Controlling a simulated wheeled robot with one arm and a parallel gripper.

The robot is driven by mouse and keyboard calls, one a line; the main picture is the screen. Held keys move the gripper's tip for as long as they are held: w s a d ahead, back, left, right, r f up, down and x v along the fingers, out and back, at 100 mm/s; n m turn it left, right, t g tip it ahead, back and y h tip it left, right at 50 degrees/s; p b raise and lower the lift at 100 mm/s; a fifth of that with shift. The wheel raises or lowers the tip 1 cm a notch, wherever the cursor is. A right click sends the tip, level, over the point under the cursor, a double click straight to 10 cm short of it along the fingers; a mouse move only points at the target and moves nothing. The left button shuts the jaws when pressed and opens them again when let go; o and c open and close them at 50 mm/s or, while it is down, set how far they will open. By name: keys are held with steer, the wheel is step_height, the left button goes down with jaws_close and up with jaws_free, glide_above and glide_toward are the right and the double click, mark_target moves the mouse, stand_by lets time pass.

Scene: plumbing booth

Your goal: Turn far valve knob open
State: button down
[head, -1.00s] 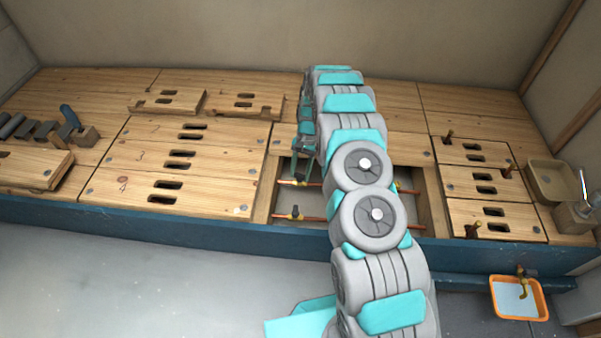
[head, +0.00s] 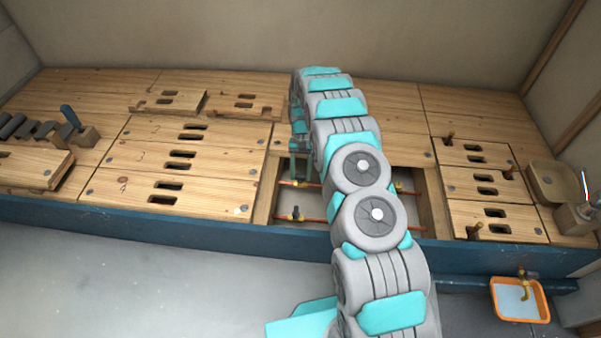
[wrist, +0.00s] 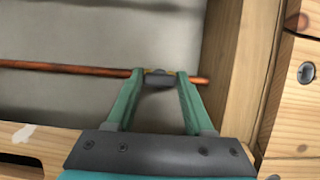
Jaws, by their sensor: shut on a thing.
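My gripper (head: 300,181) reaches down into the open bay in the wooden deck. In the wrist view my gripper (wrist: 159,82) has its two green fingers on either side of a small dark valve knob (wrist: 158,81), shut on it. The knob sits on the far copper pipe (wrist: 75,69), which also shows in the head view (head: 314,185). My arm hides part of the bay. A nearer valve knob (head: 296,212) stands on the near copper pipe (head: 316,219), clear of my gripper.
Wooden panels with slots (head: 168,191) lie left of the bay, and more panels (head: 490,214) lie right. A wooden frame (wrist: 240,75) borders the bay beside my gripper. An orange tray (head: 541,300) hangs low at the right. Tools (head: 71,118) stand at the far left.

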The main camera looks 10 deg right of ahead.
steer(key=shift+c, duration=1.4)
jaws_free()
steer(key=a+v, duration=0.1)
steer(key=v, duration=0.6)
steer(key=shift+d+r, duration=0.35)
steer(key=shift+d, duration=0.15)
steer(key=shift+w, duration=0.1)
